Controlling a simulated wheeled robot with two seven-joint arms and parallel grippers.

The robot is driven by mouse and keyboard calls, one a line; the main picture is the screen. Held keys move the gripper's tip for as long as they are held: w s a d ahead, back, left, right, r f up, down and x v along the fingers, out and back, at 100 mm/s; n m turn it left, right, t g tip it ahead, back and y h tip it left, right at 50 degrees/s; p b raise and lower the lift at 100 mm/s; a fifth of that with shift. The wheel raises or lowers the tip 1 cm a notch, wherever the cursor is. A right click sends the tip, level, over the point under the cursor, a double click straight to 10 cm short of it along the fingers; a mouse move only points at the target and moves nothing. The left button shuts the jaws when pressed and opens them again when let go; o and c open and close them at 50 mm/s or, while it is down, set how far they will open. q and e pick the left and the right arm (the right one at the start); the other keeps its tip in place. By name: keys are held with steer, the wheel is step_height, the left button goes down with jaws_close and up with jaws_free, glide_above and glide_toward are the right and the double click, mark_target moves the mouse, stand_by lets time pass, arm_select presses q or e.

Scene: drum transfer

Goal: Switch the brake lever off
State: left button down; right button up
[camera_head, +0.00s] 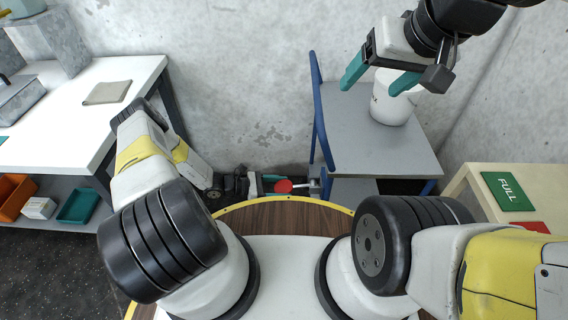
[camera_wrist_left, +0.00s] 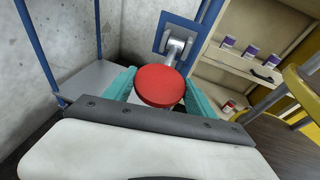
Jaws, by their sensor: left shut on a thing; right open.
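The brake lever has a round red knob (camera_wrist_left: 160,86) on a grey metal stem (camera_wrist_left: 177,46), which runs to a blue plate (camera_wrist_left: 164,33). In the head view the red knob (camera_head: 284,186) shows low beside the blue-framed cart (camera_head: 341,147). My left gripper (camera_head: 277,182) is shut on the knob, with a teal finger on each side of it in the left wrist view. My right gripper (camera_head: 380,77) is open at the upper right, in front of and above a white drum (camera_head: 391,108). It is empty, and its contact with the drum cannot be told.
The white drum stands on the cart's grey top. A cream cabinet with a green FULL sign (camera_head: 508,191) is at the right. A white table (camera_head: 66,112) is at the left, with an orange bin (camera_head: 14,199) below. A concrete wall (camera_head: 240,80) closes the back.

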mark_target(285, 186)
arm_select(q)
step_height(285, 186, up, 3)
steer(key=y, duration=0.2)
steer(key=shift+r+y, duration=0.1)
steer(key=shift+y, duration=0.3)
steer(key=shift+d+r+m+y, duration=0.1)
steer(key=shift+r+m+y, duration=0.2)
steer(key=shift+r+y, duration=0.45)
steer(key=shift+d+r, duration=0.3)
steer(key=shift+r, duration=0.4)
steer(key=shift+d+r, duration=0.3)
steer(key=shift+r, duration=0.35)
steer(key=shift+c, duration=1.5)
jaws_free()
steer(key=shift+a, duration=0.15)
steer(key=v, duration=0.7)
steer(key=shift+a+r, duration=0.15)
steer(key=shift+r, duration=0.1)
